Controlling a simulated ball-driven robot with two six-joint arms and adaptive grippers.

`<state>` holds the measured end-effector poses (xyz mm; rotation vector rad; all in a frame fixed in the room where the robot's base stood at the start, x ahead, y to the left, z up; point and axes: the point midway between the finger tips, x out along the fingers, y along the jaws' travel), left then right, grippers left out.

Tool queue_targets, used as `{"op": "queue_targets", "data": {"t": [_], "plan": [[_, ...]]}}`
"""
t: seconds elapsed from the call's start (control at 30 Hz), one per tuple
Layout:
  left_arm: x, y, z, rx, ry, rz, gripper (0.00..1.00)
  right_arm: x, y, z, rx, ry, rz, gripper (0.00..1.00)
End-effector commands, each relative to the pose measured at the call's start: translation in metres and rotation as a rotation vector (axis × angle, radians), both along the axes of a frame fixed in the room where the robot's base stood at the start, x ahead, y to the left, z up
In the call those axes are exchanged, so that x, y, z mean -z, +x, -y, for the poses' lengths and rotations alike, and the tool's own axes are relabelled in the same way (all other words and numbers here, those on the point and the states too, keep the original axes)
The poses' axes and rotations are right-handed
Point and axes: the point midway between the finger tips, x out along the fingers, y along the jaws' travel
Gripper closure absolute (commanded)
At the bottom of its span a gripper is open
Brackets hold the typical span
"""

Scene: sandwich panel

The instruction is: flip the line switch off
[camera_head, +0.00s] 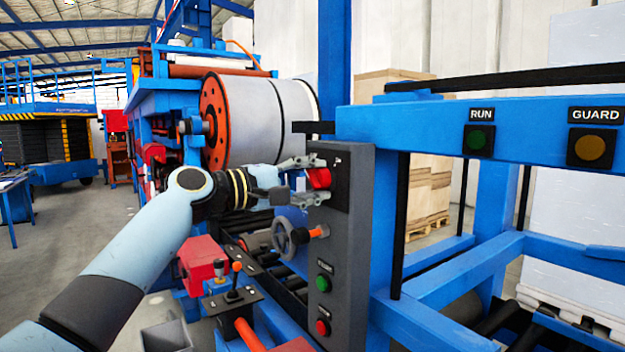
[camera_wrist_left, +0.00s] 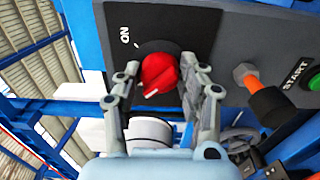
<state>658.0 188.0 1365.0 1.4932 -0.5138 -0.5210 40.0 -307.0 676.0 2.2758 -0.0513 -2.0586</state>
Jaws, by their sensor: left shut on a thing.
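The line switch is a red rotary knob (camera_head: 320,178) on a black plate at the top of the grey control panel (camera_head: 352,235). In the left wrist view the knob (camera_wrist_left: 158,70) has a white mark at its lower end, and "ON" is printed on the plate (camera_wrist_left: 190,22) to its upper left. My left gripper (camera_head: 311,178) comes in from the left and is shut on the knob, one finger on either side. The fingers (camera_wrist_left: 166,74) also show in the left wrist view. Any OFF label is hidden or out of view. My right gripper is not in view.
Below the knob sit an orange-tipped lever (camera_head: 319,232), a green START button (camera_head: 323,283) and a red button (camera_head: 322,327). A grey handwheel (camera_head: 291,236) is close by on the left. The blue beam at right carries a green RUN lamp (camera_head: 480,140) and an amber GUARD lamp (camera_head: 590,148).

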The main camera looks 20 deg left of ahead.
Motion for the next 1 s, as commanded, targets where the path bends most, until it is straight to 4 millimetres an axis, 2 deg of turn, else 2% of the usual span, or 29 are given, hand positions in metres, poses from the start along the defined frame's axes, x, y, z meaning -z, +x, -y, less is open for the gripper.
{"op": "queue_targets", "data": {"t": [0.07,0.1,0.27,0.53,0.67,1.0], "plan": [[0.000,0.000,0.000,0.000,-0.001,-0.001,0.92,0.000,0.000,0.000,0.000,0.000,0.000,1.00],[0.000,0.000,0.000,0.000,-0.001,-0.001,0.57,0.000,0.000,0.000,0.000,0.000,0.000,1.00],[0.000,0.000,0.000,0.000,0.001,-0.001,0.36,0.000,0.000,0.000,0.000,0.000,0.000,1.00],[0.000,-0.001,-0.001,0.000,0.001,0.000,0.36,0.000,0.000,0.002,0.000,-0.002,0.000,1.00],[0.002,-0.009,-0.008,-0.002,0.003,-0.001,0.36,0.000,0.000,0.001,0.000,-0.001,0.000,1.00],[0.003,-0.067,-0.054,-0.002,0.007,-0.003,0.36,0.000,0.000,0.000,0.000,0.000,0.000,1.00]]}}
